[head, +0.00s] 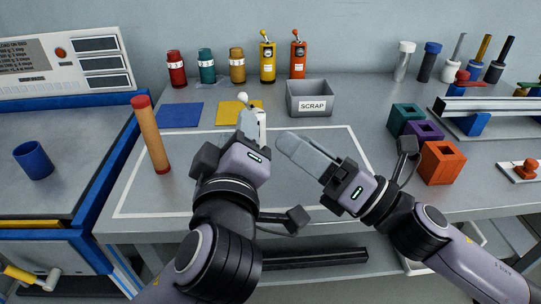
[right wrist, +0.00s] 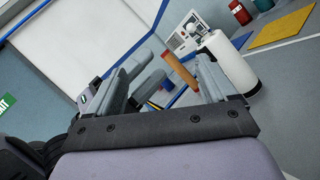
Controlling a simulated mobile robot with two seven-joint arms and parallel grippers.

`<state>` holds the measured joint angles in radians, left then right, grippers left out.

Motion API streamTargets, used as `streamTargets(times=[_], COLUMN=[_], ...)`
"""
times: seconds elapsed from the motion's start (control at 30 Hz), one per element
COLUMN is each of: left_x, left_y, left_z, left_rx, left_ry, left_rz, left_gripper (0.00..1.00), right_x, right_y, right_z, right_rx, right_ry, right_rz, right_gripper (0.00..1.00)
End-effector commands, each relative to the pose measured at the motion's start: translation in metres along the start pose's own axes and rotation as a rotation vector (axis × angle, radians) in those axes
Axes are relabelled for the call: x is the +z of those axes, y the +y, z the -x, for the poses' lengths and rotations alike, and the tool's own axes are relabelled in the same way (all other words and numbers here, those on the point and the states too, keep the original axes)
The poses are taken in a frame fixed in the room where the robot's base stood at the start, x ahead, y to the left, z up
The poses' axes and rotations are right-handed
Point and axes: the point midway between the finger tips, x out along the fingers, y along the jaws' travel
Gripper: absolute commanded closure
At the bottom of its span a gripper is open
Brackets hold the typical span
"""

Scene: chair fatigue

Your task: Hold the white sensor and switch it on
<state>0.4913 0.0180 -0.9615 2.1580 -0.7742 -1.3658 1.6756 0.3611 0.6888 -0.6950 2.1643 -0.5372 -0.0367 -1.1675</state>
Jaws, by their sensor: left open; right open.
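The white sensor (head: 262,118) stands upright on the bench, partly hidden behind my left gripper. It has a white cylindrical body and a ball-tipped lever (head: 243,97) at its top, leaning left. My left gripper (head: 248,122) is open right in front of the sensor; whether its fingers touch the body cannot be told. My right gripper (head: 284,142) is open and empty, to the right of the sensor, with its fingers pointing left toward it. In the right wrist view the white sensor (right wrist: 232,65) shows beyond the right-hand finger, apparently outside the jaws.
A red-topped wooden cylinder (head: 152,140) stands to the left. A grey SCRAP bin (head: 310,99) is behind, beside a yellow mat (head: 237,112) and a blue mat (head: 179,115). Orange (head: 442,162), purple and teal blocks stand to the right. The white-outlined area is largely clear.

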Motion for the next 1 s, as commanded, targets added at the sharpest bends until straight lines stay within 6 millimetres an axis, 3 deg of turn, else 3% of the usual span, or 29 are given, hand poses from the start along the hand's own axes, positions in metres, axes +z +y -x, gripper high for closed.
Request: streamTargets(times=[0.13, 0.4, 0.7, 1.0], left_x=[0.000, 0.000, 0.000, 0.000], left_y=[0.000, 0.000, 0.000, 0.000], left_z=[0.000, 0.000, 0.000, 0.000], left_rx=[0.000, 0.000, 0.000, 0.000], left_ry=[0.000, 0.000, 0.000, 0.000], left_rz=[0.000, 0.000, 0.000, 0.000], left_gripper=[0.57, 0.57, 0.57, 0.57], right_x=[0.008, -0.027, -0.060, -0.063], right_y=[-0.018, -0.076, -0.099, -0.110], right_z=[-0.025, -0.047, -0.057, -0.082], right_rx=[-0.097, -0.338, -0.387, -0.388], right_ry=[-0.021, 0.072, 0.194, 0.201], right_rz=[0.321, 0.595, 0.682, 0.685], right_gripper=[0.15, 0.15, 0.15, 0.15])
